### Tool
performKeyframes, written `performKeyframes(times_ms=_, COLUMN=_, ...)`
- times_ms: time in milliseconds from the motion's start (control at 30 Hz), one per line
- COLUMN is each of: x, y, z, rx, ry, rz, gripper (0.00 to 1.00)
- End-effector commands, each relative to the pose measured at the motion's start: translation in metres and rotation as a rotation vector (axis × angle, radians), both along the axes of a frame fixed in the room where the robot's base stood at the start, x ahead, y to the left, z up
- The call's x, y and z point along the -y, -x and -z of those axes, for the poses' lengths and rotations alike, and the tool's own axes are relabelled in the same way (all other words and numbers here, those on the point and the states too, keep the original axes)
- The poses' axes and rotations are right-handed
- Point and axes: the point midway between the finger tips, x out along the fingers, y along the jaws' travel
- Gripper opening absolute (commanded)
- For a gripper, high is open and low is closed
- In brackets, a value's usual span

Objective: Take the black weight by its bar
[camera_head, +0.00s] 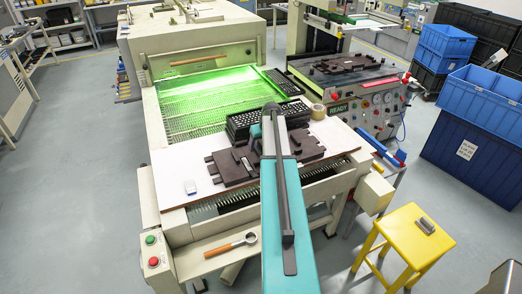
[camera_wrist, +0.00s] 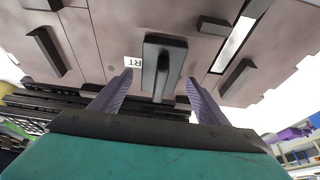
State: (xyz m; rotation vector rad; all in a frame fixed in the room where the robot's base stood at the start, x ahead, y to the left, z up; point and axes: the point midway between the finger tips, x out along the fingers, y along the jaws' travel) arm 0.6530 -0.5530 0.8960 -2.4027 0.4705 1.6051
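In the wrist view, the black weight (camera_wrist: 163,52) is a dark block with a raised bar along its middle. It appears against the brown fixture plate (camera_wrist: 105,30), which also shows on the white worktop in the head view (camera_head: 235,168). My gripper (camera_wrist: 159,77) is open, with one purple finger on each side of the weight's bar in the picture. Gaps show between both fingers and the bar; I cannot tell their depth along it. In the head view my teal arm covers the middle of the fixture, and I cannot make out the weight or the fingertips there.
A green-lit mesh conveyor (camera_head: 200,100) lies behind. A yellow stool (camera_head: 405,235) stands front right, blue crates (camera_head: 480,105) at far right. The worktop's left part is mostly clear.

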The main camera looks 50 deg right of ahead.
Motion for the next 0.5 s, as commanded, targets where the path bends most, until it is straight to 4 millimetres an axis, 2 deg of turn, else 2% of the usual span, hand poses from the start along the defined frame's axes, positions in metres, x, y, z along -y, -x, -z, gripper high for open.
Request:
performKeyframes(times_ms=33, x=0.0002, y=0.0001, z=-0.0001, rx=0.0, ry=0.0, rz=0.0, gripper=0.6)
performKeyframes(times_ms=333, x=0.0003, y=0.0003, z=-0.0001, rx=0.0, ry=0.0, rz=0.001, gripper=0.11)
performKeyframes(times_ms=500, x=0.0009, y=-0.0004, z=-0.0022, rx=0.004, ry=0.002, rz=0.001, gripper=0.11)
